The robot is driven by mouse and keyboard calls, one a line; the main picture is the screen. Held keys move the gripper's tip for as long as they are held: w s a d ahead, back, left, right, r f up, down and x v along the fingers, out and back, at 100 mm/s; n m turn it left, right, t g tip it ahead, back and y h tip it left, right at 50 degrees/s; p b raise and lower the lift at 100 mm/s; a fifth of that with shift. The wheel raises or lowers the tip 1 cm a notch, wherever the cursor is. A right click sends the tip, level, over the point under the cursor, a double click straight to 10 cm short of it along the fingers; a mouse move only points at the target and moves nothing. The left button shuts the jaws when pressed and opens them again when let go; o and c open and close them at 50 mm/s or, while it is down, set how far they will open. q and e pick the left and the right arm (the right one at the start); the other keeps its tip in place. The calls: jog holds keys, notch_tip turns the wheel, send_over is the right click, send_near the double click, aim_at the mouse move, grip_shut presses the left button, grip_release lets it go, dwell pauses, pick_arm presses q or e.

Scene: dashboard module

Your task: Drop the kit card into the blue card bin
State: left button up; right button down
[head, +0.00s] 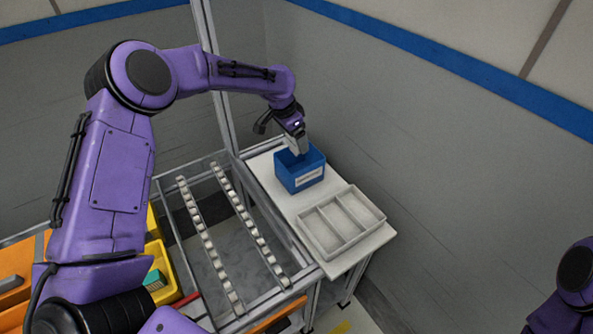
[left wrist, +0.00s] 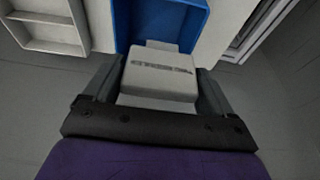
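The blue card bin (head: 301,179) stands on the white table with a pale label on its front. It also shows at the top of the left wrist view (left wrist: 124,22). My left gripper (head: 301,151) points down over the bin's opening, close to its back rim. My right gripper is out of view.
A grey divided tray (head: 324,241) sits beside the bin on the white table (head: 372,242). A frame with roller rails (head: 207,240) stands to the left, and yellow bins (head: 161,271) lie beyond it. A grey wall rises close behind the table.

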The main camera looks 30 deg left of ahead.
pick_arm(q)
jog(key=shift+o, duration=0.7)
jog(key=shift+w+f, duration=0.1)
jog(key=shift+w, duration=0.05)
jog(key=shift+r, duration=0.3)
jog(key=b+v, duration=0.1)
jog(key=v, duration=0.9)
